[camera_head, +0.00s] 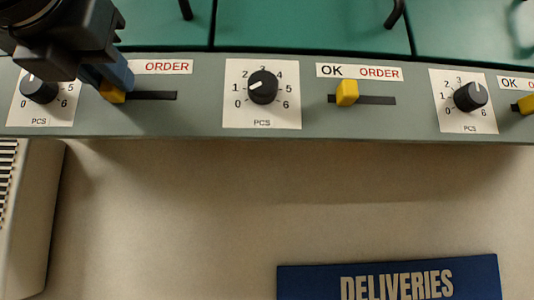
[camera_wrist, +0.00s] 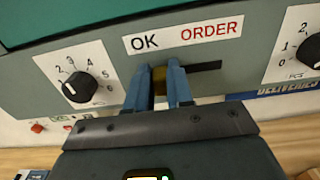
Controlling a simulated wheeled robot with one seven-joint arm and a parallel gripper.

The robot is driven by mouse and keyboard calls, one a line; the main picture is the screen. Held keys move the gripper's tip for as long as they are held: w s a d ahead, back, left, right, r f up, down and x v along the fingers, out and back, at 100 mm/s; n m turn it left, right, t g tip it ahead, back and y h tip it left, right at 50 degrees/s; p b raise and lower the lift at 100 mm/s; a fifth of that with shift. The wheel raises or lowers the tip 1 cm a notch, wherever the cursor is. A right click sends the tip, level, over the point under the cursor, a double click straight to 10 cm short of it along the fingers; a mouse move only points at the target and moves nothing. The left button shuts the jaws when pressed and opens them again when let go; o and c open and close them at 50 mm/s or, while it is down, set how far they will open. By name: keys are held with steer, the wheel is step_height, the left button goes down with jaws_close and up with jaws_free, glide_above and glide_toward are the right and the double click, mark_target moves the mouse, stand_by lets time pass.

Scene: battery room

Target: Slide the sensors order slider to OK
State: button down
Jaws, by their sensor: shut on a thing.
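My gripper (camera_head: 112,84) is at the leftmost slider of the grey panel strip. In the wrist view its two blue fingers (camera_wrist: 168,88) are closed on either side of a yellow slider knob (camera_wrist: 159,76). The knob (camera_head: 114,98) also shows partly behind the fingers in the head view. It stands at the left part of its dark slot (camera_wrist: 206,68), below the OK end of the OK/ORDER label (camera_wrist: 185,34). The slot runs free to the right, under ORDER. The slot's left end is hidden by a finger. No sensors name is readable.
A black PCS dial (camera_head: 39,89) sits left of the held slider, another dial (camera_head: 263,87) to its right. A second yellow slider (camera_head: 347,93) stands near its OK end. Green panels (camera_head: 310,25) lie above. A blue DELIVERIES sign (camera_head: 390,281) is below.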

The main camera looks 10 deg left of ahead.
steer(key=shift+a, duration=0.25)
steer(key=c, duration=1)
jaws_free()
steer(key=shift+a, duration=0.1)
steer(key=b+v, duration=0.1)
steer(key=v, duration=0.6)
steer(key=shift+s, duration=0.4)
